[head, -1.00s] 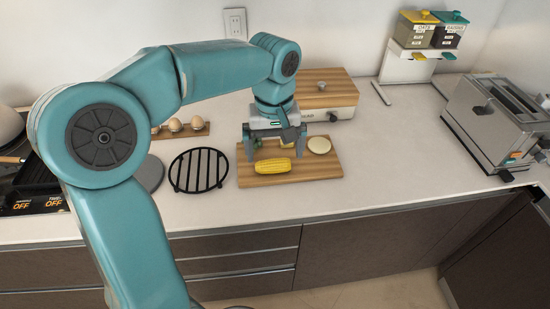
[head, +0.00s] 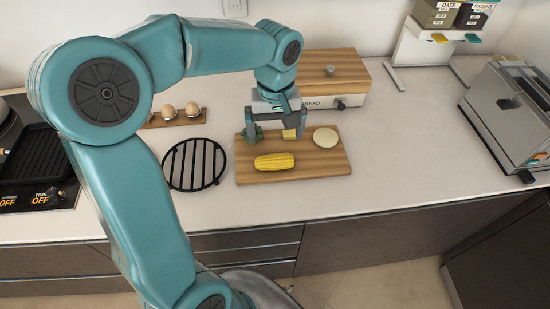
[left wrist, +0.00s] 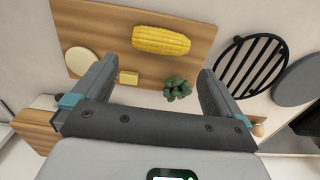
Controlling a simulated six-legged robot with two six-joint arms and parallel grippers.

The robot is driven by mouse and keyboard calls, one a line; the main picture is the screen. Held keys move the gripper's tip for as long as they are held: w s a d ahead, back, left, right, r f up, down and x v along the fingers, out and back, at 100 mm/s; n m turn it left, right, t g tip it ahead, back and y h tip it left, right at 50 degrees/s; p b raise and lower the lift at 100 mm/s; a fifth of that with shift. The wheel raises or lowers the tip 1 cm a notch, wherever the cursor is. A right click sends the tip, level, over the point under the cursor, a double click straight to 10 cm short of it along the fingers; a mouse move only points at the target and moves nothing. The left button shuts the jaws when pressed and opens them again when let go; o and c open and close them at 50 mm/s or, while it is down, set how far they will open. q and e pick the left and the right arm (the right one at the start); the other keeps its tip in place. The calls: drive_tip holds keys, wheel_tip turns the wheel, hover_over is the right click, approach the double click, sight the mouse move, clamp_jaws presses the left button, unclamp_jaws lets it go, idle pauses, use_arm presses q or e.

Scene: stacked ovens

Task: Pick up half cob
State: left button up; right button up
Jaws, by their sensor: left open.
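The yellow half cob (head: 274,161) lies on its side on the wooden cutting board (head: 325,166), near the board's front. It also shows in the left wrist view (left wrist: 161,40), beyond my fingertips. My left gripper (head: 276,136) is open and empty over the back part of the board, behind the cob. In the left wrist view its two fingers (left wrist: 155,75) stand wide apart, with a small yellow block (left wrist: 129,78) and a dark green leafy piece (left wrist: 177,90) in the gap between them. My right gripper is not in view.
A pale round slice (head: 326,137) lies at the board's right. A black round rack (head: 195,165) is left of the board. A wooden bread box (head: 335,75) stands behind it, and a toaster (head: 510,115) is at the right. The counter between board and toaster is clear.

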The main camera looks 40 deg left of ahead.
use_arm(q)
hover_over(275, 158)
wheel_tip(275, 158, down, 5)
drive_tip(key=shift+w+d, duration=0.1)
drive_tip(key=shift+d, duration=0.05)
drive_tip(key=shift+f, duration=0.5)
drive_tip(key=f, duration=0.2)
drive_tip(key=f+p, duration=0.1)
drive_tip(key=f, duration=0.2)
drive_tip(key=shift+a, duration=0.2)
drive_tip(key=shift+r, duration=0.1)
drive_tip(key=shift+d, duration=0.1)
drive_tip(key=shift+c, duration=0.3)
drive_tip(key=c, duration=0.6)
